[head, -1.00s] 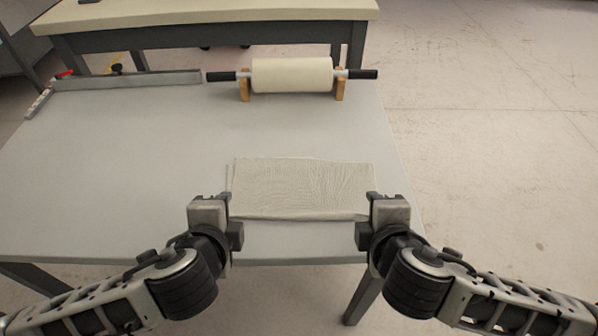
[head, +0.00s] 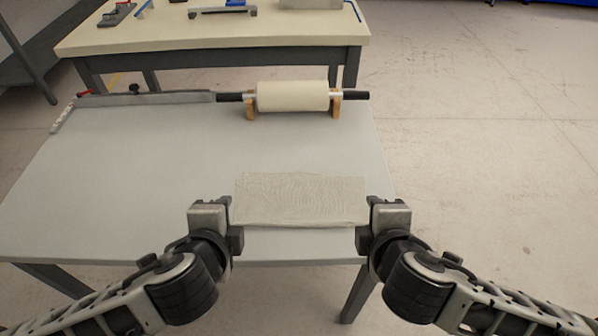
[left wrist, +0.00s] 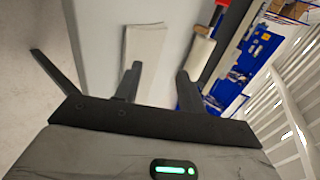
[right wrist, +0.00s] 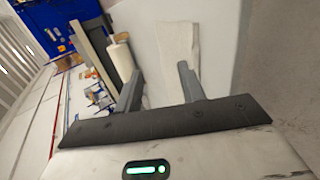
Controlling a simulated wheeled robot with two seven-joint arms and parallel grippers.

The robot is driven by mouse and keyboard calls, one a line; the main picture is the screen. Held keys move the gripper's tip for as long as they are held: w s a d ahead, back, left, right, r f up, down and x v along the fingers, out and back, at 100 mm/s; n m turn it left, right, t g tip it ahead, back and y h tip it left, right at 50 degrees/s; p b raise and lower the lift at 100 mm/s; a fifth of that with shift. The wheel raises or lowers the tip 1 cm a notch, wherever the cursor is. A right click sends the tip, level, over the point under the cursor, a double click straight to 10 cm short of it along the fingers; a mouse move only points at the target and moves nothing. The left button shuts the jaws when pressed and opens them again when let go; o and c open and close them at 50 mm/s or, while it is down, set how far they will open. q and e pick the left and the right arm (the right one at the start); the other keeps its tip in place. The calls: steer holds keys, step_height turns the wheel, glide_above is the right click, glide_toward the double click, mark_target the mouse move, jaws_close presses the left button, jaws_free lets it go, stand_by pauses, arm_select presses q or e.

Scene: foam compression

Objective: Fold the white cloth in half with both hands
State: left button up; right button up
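The white cloth (head: 300,196) lies as a wrinkled, wide rectangle near the front edge of the grey table. A doubled line along its edge suggests layers, but I cannot tell how they lie. It also shows past the fingers in the left wrist view (left wrist: 145,48) and the right wrist view (right wrist: 178,45). My left gripper (head: 232,220) is at the cloth's left end, and my right gripper (head: 367,220) is at its right end. In the wrist views, both pairs of fingers are apart with nothing between them.
A cream roller with black handles (head: 292,97) rests on wooden supports at the table's back. A grey bar (head: 150,98) lies at the back left. The grey table (head: 110,180) is clear left of the cloth. A second table (head: 210,36) stands behind.

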arm_select(q)
steer(key=s+d+f+n+g+h, duration=0.2)
steer(key=s+d+f+n+h, duration=0.1)
steer(key=d+f+n+h, duration=0.25)
arm_select(e)
steer(key=s+a+f+m+g+y, duration=0.2)
steer(key=s+a+f+m+y, duration=0.1)
steer(key=a+f+m+y, duration=0.25)
arm_select(q)
steer(key=s+a+f+n+t+y, duration=0.1)
steer(key=s+a+f+n+y, duration=0.1)
steer(key=s+a+f+n, duration=0.2)
steer(key=a+f+n, duration=0.1)
steer(key=a+n, duration=0.2)
steer(key=n, duration=0.3)
steer(key=shift+s+a+f+t, duration=0.2)
steer(key=shift+s+f+t, duration=0.1)
steer(key=shift+s+f, duration=0.1)
arm_select(e)
steer(key=s+d+f+m+t+h, duration=0.1)
steer(key=s+d+f+m+h, duration=0.1)
steer(key=s+d+f+m, duration=0.2)
steer(key=d+f+m, duration=0.1)
steer(key=d+m, duration=0.2)
steer(key=m, duration=0.3)
steer(key=shift+s+f+t, duration=0.3)
steer(key=shift+s+f, duration=0.05)
steer(key=shift+f, duration=0.05)
